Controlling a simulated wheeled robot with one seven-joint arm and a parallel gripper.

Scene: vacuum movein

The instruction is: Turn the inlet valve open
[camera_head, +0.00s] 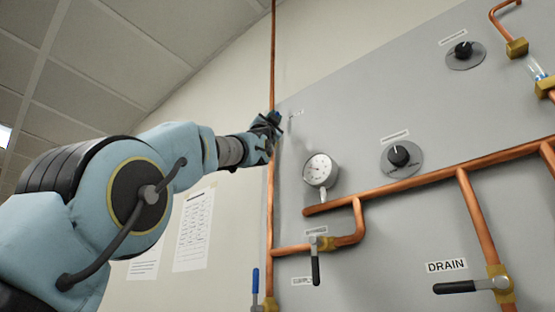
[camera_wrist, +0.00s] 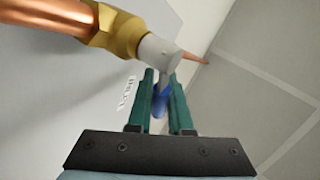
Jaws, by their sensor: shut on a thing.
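The valve at my gripper has a brass body (camera_wrist: 118,32) on a copper pipe, a pale grey stem (camera_wrist: 156,52) and a blue handle (camera_wrist: 161,98). My gripper (camera_wrist: 160,90) has its two green fingers on either side of the blue handle and is shut on it. In the head view my gripper (camera_head: 268,128) is high on the vertical copper pipe (camera_head: 271,200), at the left edge of the grey panel, and mostly hides this valve. A small label (camera_wrist: 122,92) beside the valve is too blurred to read.
The grey panel (camera_head: 350,115) carries a gauge (camera_head: 320,170), two black knobs (camera_head: 463,50) (camera_head: 398,155), a black-handled valve (camera_head: 315,262) and a DRAIN valve (camera_head: 470,286). Another blue handle (camera_head: 256,281) is low on the left. Open space lies left of the panel.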

